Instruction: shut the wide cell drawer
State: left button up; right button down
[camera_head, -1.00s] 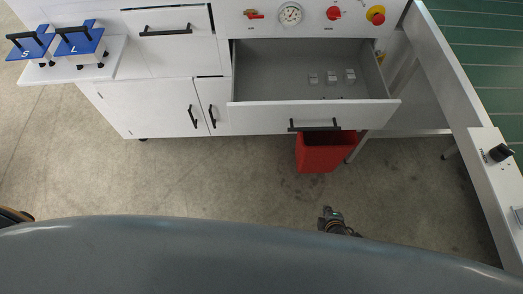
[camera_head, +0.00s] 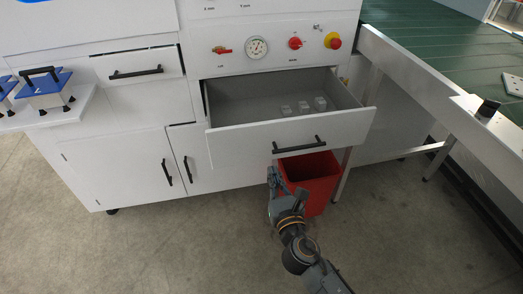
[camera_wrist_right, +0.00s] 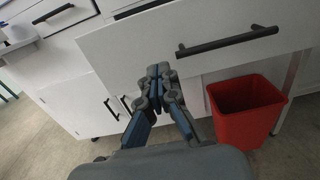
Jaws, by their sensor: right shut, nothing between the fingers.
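The wide cell drawer (camera_head: 240,139) is pulled out of the white cabinet, with a black bar handle (camera_head: 299,146) on its front. Several small clear blocks (camera_head: 303,107) lie inside it. My right gripper (camera_head: 271,170) is shut and empty, just below and left of the handle in the head view. In the right wrist view the shut fingers (camera_wrist_right: 158,70) point at the drawer front (camera_wrist_right: 130,50), left of the handle (camera_wrist_right: 228,41). I cannot tell whether they touch the front. My left gripper is not in view.
A red bin (camera_head: 312,178) stands under the drawer, close to my right arm. A green-topped table (camera_head: 430,40) stands at the right. The floor in front is clear.

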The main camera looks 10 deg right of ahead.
aim_at(262, 140)
jog(key=w+b, duration=0.1)
jog(key=w, duration=0.9)
jog(key=shift+a, duration=0.2)
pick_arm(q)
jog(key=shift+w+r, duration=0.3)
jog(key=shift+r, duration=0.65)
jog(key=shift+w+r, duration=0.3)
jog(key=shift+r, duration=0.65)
pick_arm(e)
jog(key=shift+w, duration=0.75)
jog(key=shift+w, duration=0.1)
